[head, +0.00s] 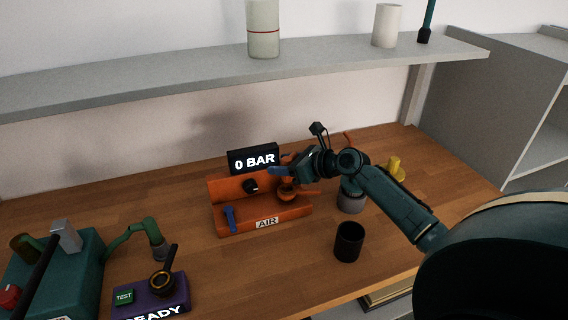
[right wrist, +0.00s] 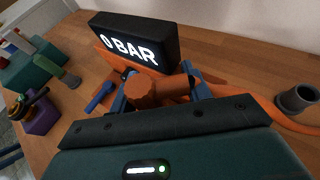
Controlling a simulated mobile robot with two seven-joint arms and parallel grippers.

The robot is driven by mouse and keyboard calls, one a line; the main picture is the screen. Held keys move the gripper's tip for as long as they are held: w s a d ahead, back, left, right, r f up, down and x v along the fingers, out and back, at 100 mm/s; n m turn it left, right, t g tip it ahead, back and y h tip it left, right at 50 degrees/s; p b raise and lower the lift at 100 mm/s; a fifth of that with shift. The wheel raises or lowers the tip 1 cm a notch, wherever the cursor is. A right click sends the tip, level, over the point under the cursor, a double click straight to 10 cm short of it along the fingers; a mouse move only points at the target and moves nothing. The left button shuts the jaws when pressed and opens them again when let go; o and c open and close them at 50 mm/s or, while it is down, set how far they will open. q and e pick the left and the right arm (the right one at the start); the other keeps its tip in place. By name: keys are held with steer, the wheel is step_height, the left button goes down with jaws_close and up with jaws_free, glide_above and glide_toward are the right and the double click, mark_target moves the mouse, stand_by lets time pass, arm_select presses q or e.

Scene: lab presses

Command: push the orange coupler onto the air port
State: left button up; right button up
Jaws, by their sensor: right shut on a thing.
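The orange coupler (right wrist: 158,92) lies between the blue fingers of my right gripper (right wrist: 160,92), which is shut on it. An orange hose (right wrist: 285,122) shows to the right. In the head view my right gripper (head: 287,172) is over the right part of the orange air station (head: 290,213), marked AIR. A black round fitting (head: 251,186), seemingly the air port, is on the station to the gripper's left. The coupler looks apart from it. The display (head: 254,161) reads 0 BAR. A blue lever (head: 230,218) is at the station's left. My left gripper is not in view.
A black cup (head: 348,242) stands right of the station, and a grey round piece (head: 351,204) is behind it. A purple box (head: 155,297) and a teal machine (head: 60,275) stand at the left. A shelf (head: 180,80) runs above. The wood between purple box and station is clear.

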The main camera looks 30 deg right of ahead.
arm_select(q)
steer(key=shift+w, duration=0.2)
arm_select(e)
steer(key=shift+f, duration=0.45)
steer(key=o, duration=1.1)
steer(key=shift+s, duration=0.15)
steer(key=shift+c, duration=0.2)
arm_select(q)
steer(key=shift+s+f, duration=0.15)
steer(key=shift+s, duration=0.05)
arm_select(e)
steer(key=shift+o, duration=0.2)
steer(key=shift+f, duration=0.1)
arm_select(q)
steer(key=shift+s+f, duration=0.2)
arm_select(e)
steer(key=v, duration=0.2)
steer(key=shift+s+d, duration=0.25)
steer(key=shift+s, duration=0.1)
arm_select(q)
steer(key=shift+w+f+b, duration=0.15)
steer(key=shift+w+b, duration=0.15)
steer(key=shift+b, duration=0.1)
arm_select(e)
steer(key=v, duration=1)
steer(key=shift+r, duration=0.4)
